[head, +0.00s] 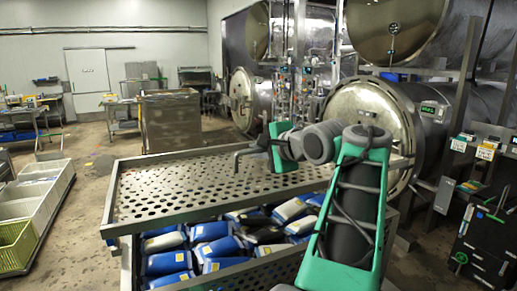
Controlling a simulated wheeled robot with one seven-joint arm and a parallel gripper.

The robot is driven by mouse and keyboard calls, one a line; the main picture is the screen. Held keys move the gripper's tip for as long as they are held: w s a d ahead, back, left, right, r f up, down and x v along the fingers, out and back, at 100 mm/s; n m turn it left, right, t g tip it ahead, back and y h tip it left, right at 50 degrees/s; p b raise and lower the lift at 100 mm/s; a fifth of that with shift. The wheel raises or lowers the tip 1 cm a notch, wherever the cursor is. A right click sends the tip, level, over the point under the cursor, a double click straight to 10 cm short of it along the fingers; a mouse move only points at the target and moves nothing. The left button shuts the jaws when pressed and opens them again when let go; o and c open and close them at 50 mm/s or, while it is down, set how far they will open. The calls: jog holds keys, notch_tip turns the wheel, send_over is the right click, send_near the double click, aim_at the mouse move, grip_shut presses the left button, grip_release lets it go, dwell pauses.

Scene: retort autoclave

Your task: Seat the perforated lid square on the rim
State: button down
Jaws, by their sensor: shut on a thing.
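The perforated lid (165,205) is a wide grey metal sheet with round holes and a raised edge. It lies over the far part of the basket (127,262). Its near left corner sticks out left of the basket wall. Blue and silver pouches (215,246) show in the basket below the lid's near edge. A gap shows there between lid and pouches; whether the far edge touches the rim is hidden. My gripper (264,147) is above the middle of the lid, shut on the lid's grey bar handle (243,153). My arm hides the lid's right part.
Round autoclave doors (372,112) stand behind and to the right. A metal bin (171,122) is at the back. Pale crates (38,192) and a green crate (15,245) line the left. A dark control cabinet (485,245) is at the right. Floor between crates and basket is clear.

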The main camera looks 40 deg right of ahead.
jog(key=shift+f+b, duration=5.8)
jog(key=shift+f, duration=0.85)
jog(key=shift+f, duration=0.35)
jog(key=c, duration=1.4)
grip_release()
jog(key=shift+s+f, duration=0.1)
jog(key=shift+f, duration=0.1)
